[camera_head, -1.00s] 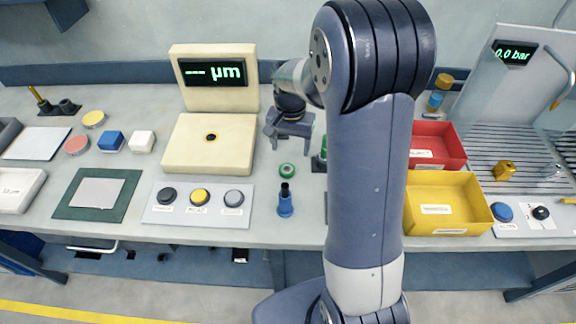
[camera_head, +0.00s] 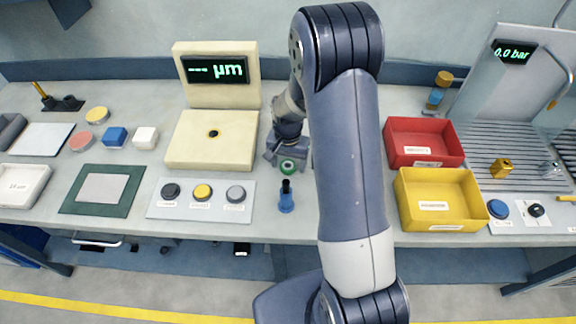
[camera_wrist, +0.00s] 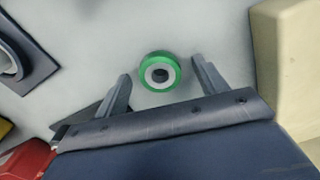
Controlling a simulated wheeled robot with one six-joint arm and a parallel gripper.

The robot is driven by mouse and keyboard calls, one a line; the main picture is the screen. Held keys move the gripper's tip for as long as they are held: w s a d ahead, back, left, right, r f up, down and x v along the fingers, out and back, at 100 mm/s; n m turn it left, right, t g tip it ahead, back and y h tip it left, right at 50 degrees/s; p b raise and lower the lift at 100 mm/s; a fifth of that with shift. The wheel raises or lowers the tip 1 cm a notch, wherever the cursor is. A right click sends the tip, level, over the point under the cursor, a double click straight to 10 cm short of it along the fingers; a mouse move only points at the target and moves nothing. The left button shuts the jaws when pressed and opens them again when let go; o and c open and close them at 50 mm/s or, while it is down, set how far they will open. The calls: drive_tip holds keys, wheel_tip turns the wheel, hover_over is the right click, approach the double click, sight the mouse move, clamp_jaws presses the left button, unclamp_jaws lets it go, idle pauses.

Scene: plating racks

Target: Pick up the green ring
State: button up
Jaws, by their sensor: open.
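The green ring (camera_head: 288,167) lies on the bench just behind a small blue post. In the wrist view the green ring (camera_wrist: 160,71) shows a pale inner band and a dark centre. My gripper (camera_head: 284,162) is low over the bench at the ring. In the wrist view my open gripper (camera_wrist: 159,68) has one finger on each side of the ring, with the ring near the fingertips and a gap on both sides. I cannot tell the fingertips' exact height above the bench.
A cream gauge block (camera_head: 212,140) stands left of my gripper. A blue post (camera_head: 286,197) stands in front of the ring. A button panel (camera_head: 202,199) is at front left. A red bin (camera_head: 425,160) and a yellow bin (camera_head: 442,200) are to the right.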

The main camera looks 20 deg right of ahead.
drive_tip(key=c, duration=1)
